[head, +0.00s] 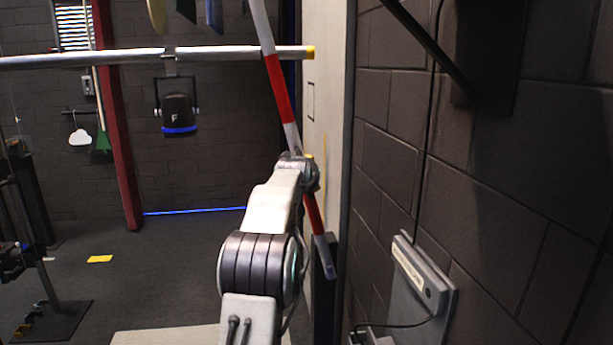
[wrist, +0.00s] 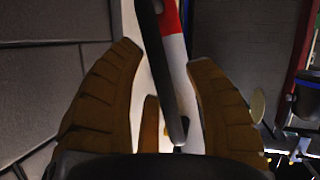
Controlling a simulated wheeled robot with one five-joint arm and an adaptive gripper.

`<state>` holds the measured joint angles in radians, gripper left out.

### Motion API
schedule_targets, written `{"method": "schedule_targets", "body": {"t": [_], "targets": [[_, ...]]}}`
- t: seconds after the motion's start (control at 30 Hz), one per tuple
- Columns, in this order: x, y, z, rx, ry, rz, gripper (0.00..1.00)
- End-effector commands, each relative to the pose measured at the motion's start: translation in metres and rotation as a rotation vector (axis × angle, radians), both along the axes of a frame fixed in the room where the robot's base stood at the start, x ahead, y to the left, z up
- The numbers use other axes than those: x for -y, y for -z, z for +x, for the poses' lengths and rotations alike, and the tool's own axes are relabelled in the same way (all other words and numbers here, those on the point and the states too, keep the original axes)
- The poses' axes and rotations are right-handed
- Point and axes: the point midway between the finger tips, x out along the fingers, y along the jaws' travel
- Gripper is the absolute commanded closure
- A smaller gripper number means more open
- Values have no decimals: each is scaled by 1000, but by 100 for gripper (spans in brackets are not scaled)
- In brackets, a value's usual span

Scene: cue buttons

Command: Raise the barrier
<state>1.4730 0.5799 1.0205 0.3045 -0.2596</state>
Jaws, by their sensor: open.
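The barrier pole (head: 278,85), banded red and white, stands steeply tilted in the head view, its top leaning left. Its grey lower end is at the right of my arm. My gripper (head: 305,168) is in front of the pole's middle; its fingers are hard to make out there. The red and white pole (wrist: 175,50) and a dark bar (wrist: 158,60) show between the fingers. I cannot tell whether either finger touches them.
A dark block wall is close on the right, with a grey labelled box (head: 420,275) and a cable on it. A horizontal metal pipe (head: 120,57) with a hanging stage lamp (head: 178,113) crosses the upper left. The dark floor at left is mostly clear, with a stand (head: 45,290).

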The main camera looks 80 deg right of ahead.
Motion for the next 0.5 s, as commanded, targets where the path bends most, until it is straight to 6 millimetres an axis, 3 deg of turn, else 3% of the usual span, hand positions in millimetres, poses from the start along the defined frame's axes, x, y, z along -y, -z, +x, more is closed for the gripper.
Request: {"method": "schedule_targets", "body": {"t": [0.33,0.5], "targets": [[-2,-1,-1,-1,1,1,50],[-13,-5,-2,-1,1,1,50]]}}
